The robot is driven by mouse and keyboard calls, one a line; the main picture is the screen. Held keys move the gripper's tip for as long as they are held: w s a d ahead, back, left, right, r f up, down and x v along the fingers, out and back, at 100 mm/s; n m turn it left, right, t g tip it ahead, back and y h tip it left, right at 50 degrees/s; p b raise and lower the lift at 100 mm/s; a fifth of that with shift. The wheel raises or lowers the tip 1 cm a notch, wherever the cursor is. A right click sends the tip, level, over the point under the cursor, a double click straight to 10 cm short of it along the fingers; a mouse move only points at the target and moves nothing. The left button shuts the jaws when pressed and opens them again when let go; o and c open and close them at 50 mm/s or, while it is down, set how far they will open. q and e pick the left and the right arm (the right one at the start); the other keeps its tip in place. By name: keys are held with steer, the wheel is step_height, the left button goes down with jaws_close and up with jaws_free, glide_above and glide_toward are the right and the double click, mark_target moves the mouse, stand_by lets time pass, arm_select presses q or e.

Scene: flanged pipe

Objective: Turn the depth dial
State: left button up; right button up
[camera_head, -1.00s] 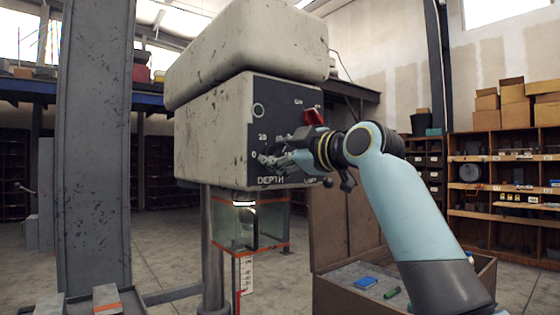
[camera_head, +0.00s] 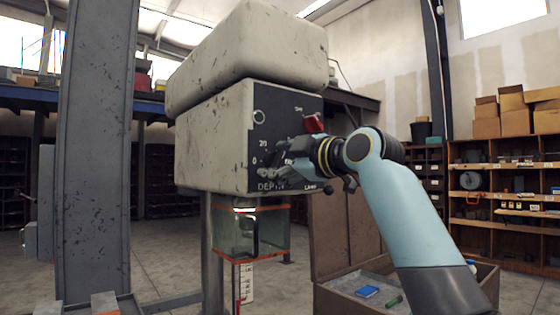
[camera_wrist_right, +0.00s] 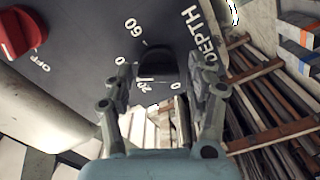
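The depth dial (camera_wrist_right: 156,65) is a dark knob on the machine's dark front panel (camera_wrist_right: 90,40). The numbers 0, 20 and 60 and the word DEPTH stand around it in the right wrist view. My right gripper (camera_wrist_right: 161,72) is open, with one finger on each side of the dial. A small gap seems to show between each finger and the knob; contact cannot be told for sure. In the head view my right gripper (camera_head: 272,166) is at the panel's lower part and covers the dial. My left gripper is not in view.
A red switch knob (camera_wrist_right: 22,32) with an OFF mark sits on the same panel; it shows above my gripper in the head view (camera_head: 313,123). A clear guard box (camera_head: 250,232) hangs below the machine head. An open wooden chest (camera_head: 345,290) stands below my right arm.

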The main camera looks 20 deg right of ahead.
steer(key=shift+o, duration=0.3)
steer(key=shift+s, duration=0.1)
steer(key=v, duration=1.1)
steer(key=shift+s+d, duration=0.15)
steer(key=shift+s, duration=0.25)
